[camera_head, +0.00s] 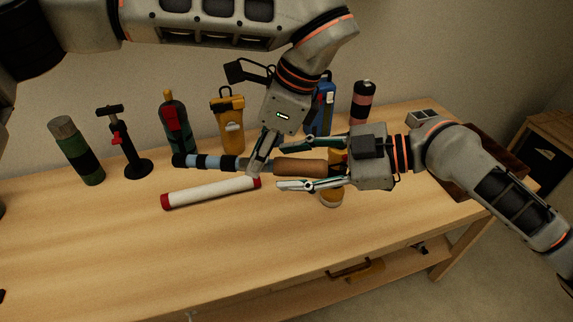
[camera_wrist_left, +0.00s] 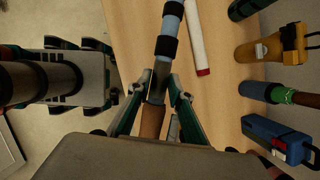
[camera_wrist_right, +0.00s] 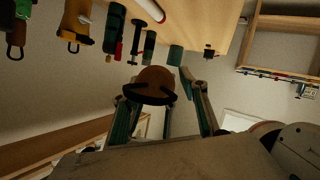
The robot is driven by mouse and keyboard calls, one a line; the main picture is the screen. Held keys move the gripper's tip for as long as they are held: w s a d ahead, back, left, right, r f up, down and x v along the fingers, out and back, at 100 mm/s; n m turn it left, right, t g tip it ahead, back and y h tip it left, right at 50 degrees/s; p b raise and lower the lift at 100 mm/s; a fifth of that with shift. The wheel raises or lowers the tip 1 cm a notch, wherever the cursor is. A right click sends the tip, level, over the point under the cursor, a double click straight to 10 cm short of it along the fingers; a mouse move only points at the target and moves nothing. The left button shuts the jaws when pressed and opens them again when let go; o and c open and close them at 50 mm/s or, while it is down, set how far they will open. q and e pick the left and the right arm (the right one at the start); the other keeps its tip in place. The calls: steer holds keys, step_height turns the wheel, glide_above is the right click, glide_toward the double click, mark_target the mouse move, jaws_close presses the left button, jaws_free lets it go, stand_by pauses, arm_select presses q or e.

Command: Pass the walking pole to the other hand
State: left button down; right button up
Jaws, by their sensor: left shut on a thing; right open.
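The walking pole lies level above the table, with black and light-blue sections (camera_head: 205,162) to the left and a brown cork grip (camera_head: 300,167) to the right. My left gripper (camera_head: 257,168) comes down from above and is shut on the pole near the cork grip; the left wrist view shows the pole (camera_wrist_left: 170,22) between its fingers (camera_wrist_left: 160,85). My right gripper (camera_head: 287,165) is open, its fingers on either side of the cork grip. The right wrist view shows the rounded grip end (camera_wrist_right: 156,78) between the right fingers (camera_wrist_right: 160,100).
A white tube with red ends (camera_head: 210,193) lies on the table (camera_head: 130,250) just below the pole. Behind stand a green flask (camera_head: 78,150), a pump (camera_head: 130,150), a yellow bottle (camera_head: 229,120) and a pink-black bottle (camera_head: 362,100). The front of the table is clear.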

steer(key=shift+x, duration=0.85)
jaws_close()
arm_select(q)
steer(key=c, duration=1.7)
jaws_free()
steer(key=v, duration=1.2)
